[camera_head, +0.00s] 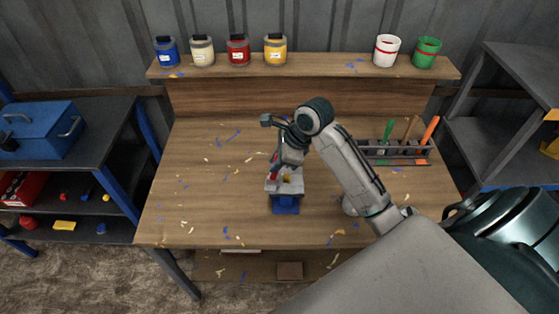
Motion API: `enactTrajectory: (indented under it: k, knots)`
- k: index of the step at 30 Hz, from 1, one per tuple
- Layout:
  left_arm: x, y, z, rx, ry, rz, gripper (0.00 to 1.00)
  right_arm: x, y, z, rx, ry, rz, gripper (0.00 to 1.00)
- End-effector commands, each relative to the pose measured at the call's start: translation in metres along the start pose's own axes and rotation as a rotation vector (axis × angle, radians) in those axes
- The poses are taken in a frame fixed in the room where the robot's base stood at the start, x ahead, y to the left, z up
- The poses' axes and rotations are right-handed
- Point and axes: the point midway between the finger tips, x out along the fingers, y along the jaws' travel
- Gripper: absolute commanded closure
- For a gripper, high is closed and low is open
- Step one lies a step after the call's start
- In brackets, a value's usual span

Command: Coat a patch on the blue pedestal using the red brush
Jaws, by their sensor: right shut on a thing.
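A small grey machine (287,185) stands on a blue pedestal (286,205) in the middle of the workbench. A yellow spot shows in its top. My right gripper (278,163) is over the left rear side of the machine, shut on the red brush (273,175). Only a short red part of the brush shows, beside the machine's left upper edge. The brush tip is hidden, so I cannot tell whether it touches the machine or pedestal. My left gripper is not in view.
A rack (395,153) holding green, brown and orange-handled tools stands at the bench's right rear. Several paint jars (238,51) and two cups, white (387,51) and green (426,53), line the back shelf. The bench's left half (205,190) is clear except for paint flecks.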

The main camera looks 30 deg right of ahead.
Motion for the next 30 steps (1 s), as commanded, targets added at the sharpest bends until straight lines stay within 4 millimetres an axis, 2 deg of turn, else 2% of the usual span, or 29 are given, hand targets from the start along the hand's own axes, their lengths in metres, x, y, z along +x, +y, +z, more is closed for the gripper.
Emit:
enactTrajectory:
  k: [6,21,30]
  knots:
    - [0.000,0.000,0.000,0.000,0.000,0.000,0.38,-0.004,-0.001,0.002,0.000,0.000,-0.001,1.00]
    - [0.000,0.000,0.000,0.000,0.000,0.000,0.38,-0.043,-0.005,0.021,-0.001,-0.001,-0.001,1.00]
    - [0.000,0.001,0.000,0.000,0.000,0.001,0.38,-0.045,-0.005,0.021,0.000,0.000,0.000,1.00]
